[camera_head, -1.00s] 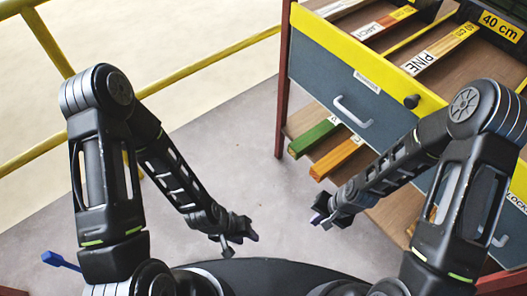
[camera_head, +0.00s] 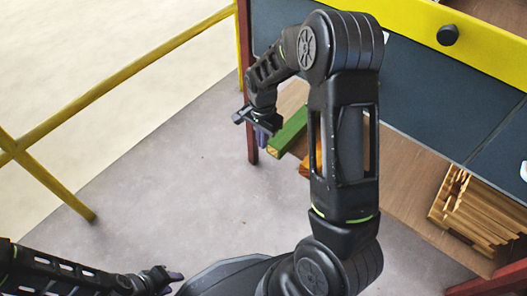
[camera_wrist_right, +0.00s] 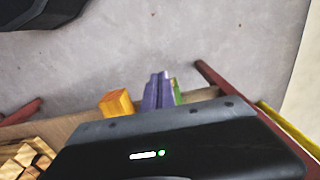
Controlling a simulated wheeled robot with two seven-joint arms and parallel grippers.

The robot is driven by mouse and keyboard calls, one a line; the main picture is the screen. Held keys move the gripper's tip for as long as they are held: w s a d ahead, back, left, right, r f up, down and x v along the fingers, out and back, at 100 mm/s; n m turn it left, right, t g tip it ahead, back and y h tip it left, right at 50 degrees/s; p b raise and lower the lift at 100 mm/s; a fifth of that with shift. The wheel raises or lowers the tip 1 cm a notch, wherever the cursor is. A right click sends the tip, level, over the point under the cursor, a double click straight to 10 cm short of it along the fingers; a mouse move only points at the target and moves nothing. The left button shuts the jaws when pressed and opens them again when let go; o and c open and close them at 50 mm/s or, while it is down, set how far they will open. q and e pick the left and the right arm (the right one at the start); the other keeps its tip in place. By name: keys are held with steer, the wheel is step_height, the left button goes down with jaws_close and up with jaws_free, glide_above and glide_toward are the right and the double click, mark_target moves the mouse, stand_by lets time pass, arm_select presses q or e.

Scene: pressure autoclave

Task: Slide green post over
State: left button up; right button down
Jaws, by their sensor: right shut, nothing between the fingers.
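The green post (camera_head: 288,132) lies on the low wooden shelf at its left end, its end poking out past the shelf edge. My right gripper (camera_head: 262,137) is shut and empty, just left of the green post's end. In the right wrist view, its purple fingers (camera_wrist_right: 158,90) are together and partly cover the green post (camera_wrist_right: 178,93); I cannot tell whether they touch it. An orange post (camera_head: 318,155) lies to the right, mostly hidden by my right arm; its end (camera_wrist_right: 117,103) shows in the right wrist view. My left gripper (camera_head: 168,277) is low at the bottom, away from the posts.
The shelf (camera_head: 405,180) runs under a grey cabinet (camera_head: 415,85) with a yellow top edge. A stack of wooden pieces (camera_head: 480,215) sits on its right part. A dark red leg (camera_head: 247,90) stands close behind my right gripper.

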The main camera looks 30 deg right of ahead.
mark_target(276, 143)
steer(key=w+d+f+b, duration=0.1)
steer(key=d+f+b, duration=0.3)
steer(key=f, duration=0.6)
steer(key=shift+b, duration=0.85)
steer(key=d, duration=0.1)
steer(key=w+d, duration=0.1)
steer(key=d, duration=0.1)
steer(key=shift+d, duration=0.15)
